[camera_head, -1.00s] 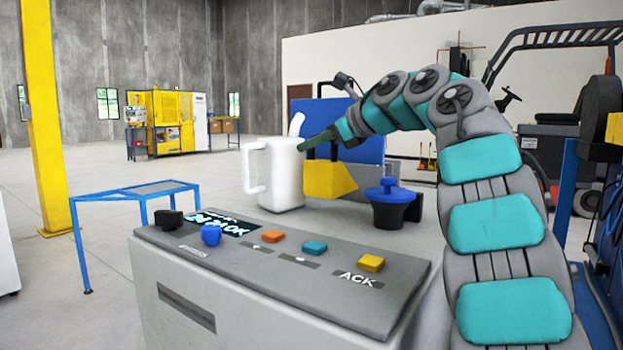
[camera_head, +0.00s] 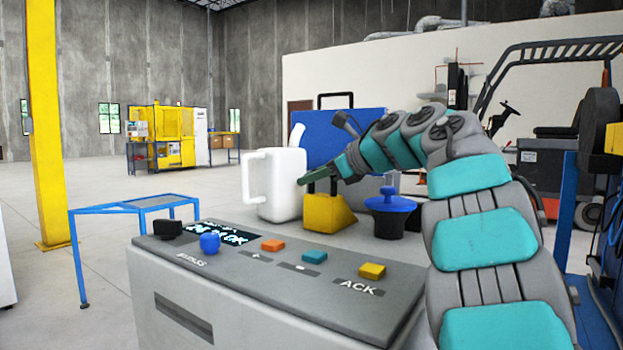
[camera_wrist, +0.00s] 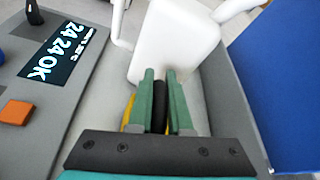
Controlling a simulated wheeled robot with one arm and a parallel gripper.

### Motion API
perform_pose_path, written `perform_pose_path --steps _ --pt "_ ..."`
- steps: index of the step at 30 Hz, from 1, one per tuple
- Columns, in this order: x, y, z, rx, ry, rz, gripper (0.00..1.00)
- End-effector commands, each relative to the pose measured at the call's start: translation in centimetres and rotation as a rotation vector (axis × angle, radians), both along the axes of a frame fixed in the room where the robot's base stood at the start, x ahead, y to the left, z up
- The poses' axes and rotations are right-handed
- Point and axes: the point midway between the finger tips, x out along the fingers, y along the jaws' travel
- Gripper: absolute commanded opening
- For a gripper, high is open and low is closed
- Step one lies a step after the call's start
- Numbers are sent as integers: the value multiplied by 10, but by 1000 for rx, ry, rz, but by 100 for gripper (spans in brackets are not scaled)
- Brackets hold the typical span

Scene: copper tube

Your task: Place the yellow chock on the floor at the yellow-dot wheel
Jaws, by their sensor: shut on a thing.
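The yellow chock (camera_head: 326,213) is a wedge with a dark handle on top, on the grey surface behind the control panel. My gripper (camera_head: 311,178) is at its handle, fingers pointing left. In the wrist view, the green fingers (camera_wrist: 160,105) are shut on a dark bar, the chock's handle, with slivers of yellow (camera_wrist: 129,110) beside them. The chock looks upright; I cannot tell whether it still touches the surface. The yellow-dot wheel cannot be made out in either view.
A white jug (camera_head: 280,185) stands close beside the chock. A blue-topped black knob (camera_head: 389,205), a blue case (camera_head: 340,135) and the button panel (camera_head: 280,270) are nearby. A forklift (camera_head: 545,150) is at right. Open floor (camera_head: 110,190) lies left, past a blue-framed table (camera_head: 150,203).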

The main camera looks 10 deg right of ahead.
Motion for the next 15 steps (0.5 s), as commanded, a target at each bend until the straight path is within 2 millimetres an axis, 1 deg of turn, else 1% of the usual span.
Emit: perform_pose_path --steps 3,6,7,12,15 --pt "0 0 1 1 -2 0 0" --pt "0 0 -2 0 -2 0 0" --pt "0 0 -2 -1 -1 -1 19" --pt "0 0 -1 0 0 -1 38" --pt "0 0 -1 0 0 -1 47"
